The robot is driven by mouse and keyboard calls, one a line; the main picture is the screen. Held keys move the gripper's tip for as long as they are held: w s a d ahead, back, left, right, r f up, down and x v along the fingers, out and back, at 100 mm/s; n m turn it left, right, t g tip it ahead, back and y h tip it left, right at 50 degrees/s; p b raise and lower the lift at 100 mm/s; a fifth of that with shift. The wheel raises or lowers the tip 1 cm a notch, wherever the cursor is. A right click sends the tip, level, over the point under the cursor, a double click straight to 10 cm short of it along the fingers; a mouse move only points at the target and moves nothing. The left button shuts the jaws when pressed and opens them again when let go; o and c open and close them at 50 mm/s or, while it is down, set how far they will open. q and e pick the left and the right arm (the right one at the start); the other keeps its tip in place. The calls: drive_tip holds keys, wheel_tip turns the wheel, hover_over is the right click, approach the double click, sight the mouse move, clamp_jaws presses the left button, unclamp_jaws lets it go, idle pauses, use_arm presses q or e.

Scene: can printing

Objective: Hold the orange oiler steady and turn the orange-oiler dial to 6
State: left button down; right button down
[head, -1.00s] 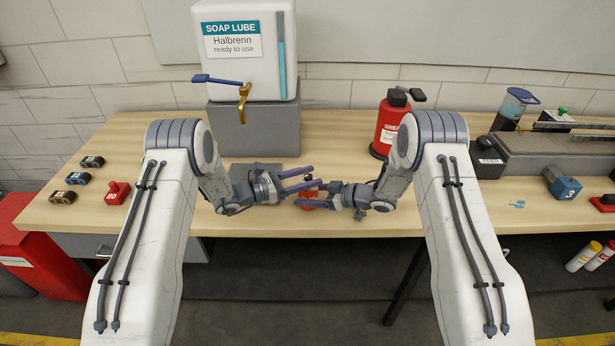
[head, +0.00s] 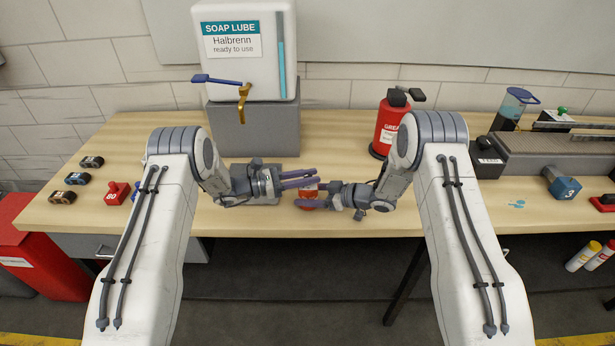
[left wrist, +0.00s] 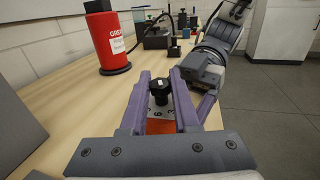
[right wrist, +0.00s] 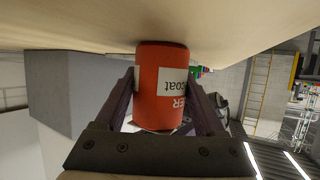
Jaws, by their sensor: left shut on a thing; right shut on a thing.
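The orange oiler (head: 307,190) stands on the wooden table near its front edge, between my two grippers. In the right wrist view its orange body (right wrist: 160,90) with a white label fills the space between the fingers. My right gripper (head: 311,204) is shut around this body. My left gripper (head: 308,178) is above it, its fingers shut on the black dial (left wrist: 159,90) on the oiler's top. In the left wrist view a pale plate with dark marks (left wrist: 158,113) lies under the dial, and a "6" seems to show on it. The dial's exact setting cannot be told.
A red grease can (head: 388,128) stands behind on the right. The soap lube dispenser (head: 245,60) sits on a grey block at the back. Blue, red and dark small items lie left and right. The table around the oiler is mostly clear.

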use_arm(q)
drive_tip(key=shift+w+m+g+h, duration=0.1)
drive_tip(key=shift+m+g+h, duration=0.05)
drive_tip(key=shift+m+g, duration=1.15)
drive_tip(key=shift+m+g+h, duration=0.15)
drive_tip(key=shift+m+g, duration=0.65)
drive_tip(key=shift+g, duration=1)
drive_tip(key=shift+r+g, duration=0.1)
drive_tip(key=shift+g, duration=0.3)
drive_tip(key=c, duration=0.6)
unclamp_jaws()
drive_tip(key=shift+c, duration=0.2)
drive_tip(key=shift+a, duration=0.1)
drive_tip(key=a, duration=0.7)
drive_tip(key=shift+w+a, duration=0.2)
drive_tip(key=shift+w, duration=0.2)
